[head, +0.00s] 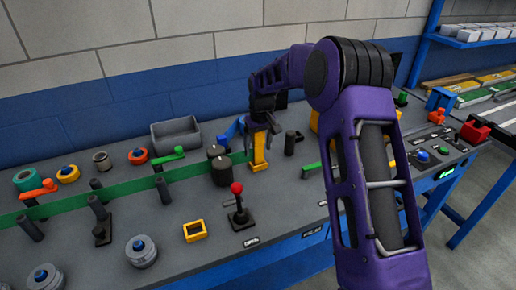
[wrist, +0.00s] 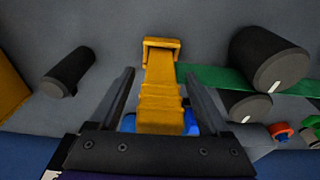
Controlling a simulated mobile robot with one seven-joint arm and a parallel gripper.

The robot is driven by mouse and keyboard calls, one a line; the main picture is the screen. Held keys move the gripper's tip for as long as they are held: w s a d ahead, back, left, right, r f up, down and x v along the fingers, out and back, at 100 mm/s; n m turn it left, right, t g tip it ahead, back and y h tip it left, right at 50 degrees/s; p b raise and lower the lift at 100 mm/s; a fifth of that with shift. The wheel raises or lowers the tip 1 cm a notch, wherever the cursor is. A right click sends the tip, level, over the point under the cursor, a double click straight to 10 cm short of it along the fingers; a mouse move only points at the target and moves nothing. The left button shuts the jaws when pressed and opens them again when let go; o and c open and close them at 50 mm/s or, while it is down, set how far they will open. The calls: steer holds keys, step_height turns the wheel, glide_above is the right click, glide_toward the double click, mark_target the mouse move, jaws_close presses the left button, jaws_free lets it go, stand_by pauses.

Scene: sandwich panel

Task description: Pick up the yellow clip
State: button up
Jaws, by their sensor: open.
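The yellow clip (head: 259,152) stands upright on the grey bench top in the head view, under my gripper (head: 261,124). In the wrist view the yellow clip (wrist: 160,95) runs between the two dark fingers of my gripper (wrist: 159,76). The fingers are spread, one on each side of it, with a visible gap on both sides. The gripper's palm hides the near end of the clip. A blue part (wrist: 191,122) shows behind the clip, close to the palm.
Dark knobs (head: 221,170) stand just left of the clip, with a green strip (head: 130,199) running there. A dark cylinder (head: 290,142) stands to its right. A red-topped joystick (head: 237,190) and a yellow frame (head: 195,231) are nearer. A grey bin (head: 176,137) sits behind left.

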jaws_close()
stand_by(0.3)
steer(key=shift+r, duration=0.2)
step_height(320, 180, up, 10)
steer(key=shift+f+p, duration=0.1)
steer(key=shift+p, duration=0.25)
steer(key=shift+r+p, duration=0.5)
steer(key=shift+p, duration=0.15)
steer(key=shift+f, duration=0.1)
